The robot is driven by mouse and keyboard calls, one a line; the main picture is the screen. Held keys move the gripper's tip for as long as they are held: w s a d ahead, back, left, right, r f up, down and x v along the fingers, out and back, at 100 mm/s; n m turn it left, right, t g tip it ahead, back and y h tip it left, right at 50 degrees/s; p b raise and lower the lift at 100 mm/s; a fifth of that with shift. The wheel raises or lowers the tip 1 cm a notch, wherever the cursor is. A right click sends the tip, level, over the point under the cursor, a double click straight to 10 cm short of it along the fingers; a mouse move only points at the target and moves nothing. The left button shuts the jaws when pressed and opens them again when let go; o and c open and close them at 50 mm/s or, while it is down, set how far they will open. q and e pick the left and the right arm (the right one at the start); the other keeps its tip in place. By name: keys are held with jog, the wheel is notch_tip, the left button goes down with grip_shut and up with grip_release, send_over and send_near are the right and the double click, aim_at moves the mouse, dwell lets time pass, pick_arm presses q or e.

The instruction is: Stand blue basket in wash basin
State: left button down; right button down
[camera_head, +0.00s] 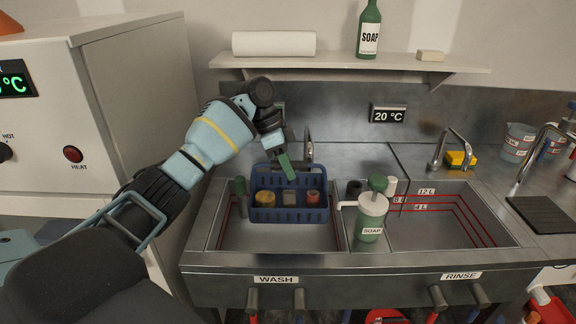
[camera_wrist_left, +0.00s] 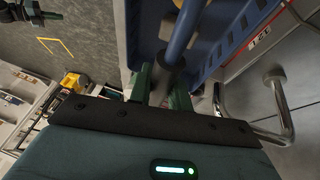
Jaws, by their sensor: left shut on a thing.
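The blue basket (camera_head: 264,214) is upright over the wash basin (camera_head: 305,240), inside its outline in the head view. I cannot tell whether its base touches the basin floor. It holds a yellow item (camera_head: 265,198), a grey item (camera_head: 289,198) and a red item (camera_head: 312,197). My left gripper (camera_head: 288,168) comes down from above and behind and is shut on the basket's handle. In the left wrist view the blue handle (camera_wrist_left: 184,35) lies between the green fingers (camera_wrist_left: 160,88), with the basket wall (camera_wrist_left: 232,45) beyond. My right gripper is not in view.
A green-white soap pump (camera_head: 371,215) stands on the divider right of the wash basin. The wash tap (camera_head: 309,150) is behind the basket. The rinse basin (camera_head: 450,228) is on the right and looks empty. A large white machine (camera_head: 135,110) with a heat button stands at left.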

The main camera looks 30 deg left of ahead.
aim_at(289, 196)
pick_arm(q)
jog(key=shift+r, duration=0.1)
